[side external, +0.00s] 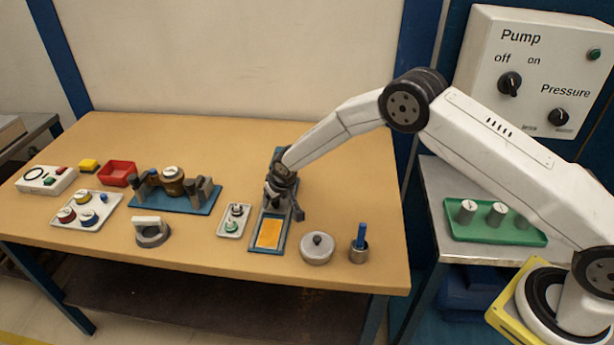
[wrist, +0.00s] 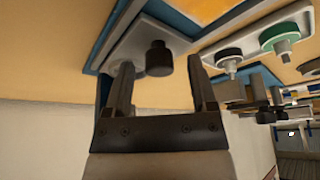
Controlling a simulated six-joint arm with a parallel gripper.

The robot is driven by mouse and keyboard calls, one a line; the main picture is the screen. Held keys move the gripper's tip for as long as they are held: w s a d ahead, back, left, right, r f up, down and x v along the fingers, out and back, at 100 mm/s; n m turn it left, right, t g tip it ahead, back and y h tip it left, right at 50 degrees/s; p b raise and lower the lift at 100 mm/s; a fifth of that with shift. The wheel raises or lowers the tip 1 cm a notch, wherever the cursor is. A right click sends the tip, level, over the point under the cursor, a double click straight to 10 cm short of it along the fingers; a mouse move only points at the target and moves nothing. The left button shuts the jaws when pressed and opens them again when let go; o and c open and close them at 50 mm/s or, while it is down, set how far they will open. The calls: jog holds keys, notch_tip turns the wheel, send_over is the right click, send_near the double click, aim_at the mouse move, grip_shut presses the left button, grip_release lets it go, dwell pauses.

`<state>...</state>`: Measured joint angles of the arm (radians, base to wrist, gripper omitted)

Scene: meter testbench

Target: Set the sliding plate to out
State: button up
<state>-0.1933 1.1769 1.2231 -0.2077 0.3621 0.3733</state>
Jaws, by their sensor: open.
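The sliding plate (wrist: 122,38) is light grey with a dark round knob (wrist: 159,58) and sits in a blue frame (wrist: 103,18). In the side view the long frame (side external: 253,243) runs front to back, with an orange area (side external: 269,233) uncovered at its front end. My gripper (side external: 284,200) is over the rear part of the frame and hides most of the plate there. In the wrist view my gripper (wrist: 159,72) is open, with the knob showing between its two fingers. I cannot tell whether either finger touches the knob.
A small tray (side external: 234,221) with two connectors stands close left of the frame. A lidded grey pot (side external: 317,248) and a cup with a blue tool (side external: 359,246) stand to its right. A blue fixture (side external: 175,192) is farther left. The table's right rear is clear.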

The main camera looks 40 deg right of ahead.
grip_shut()
dwell(1.3)
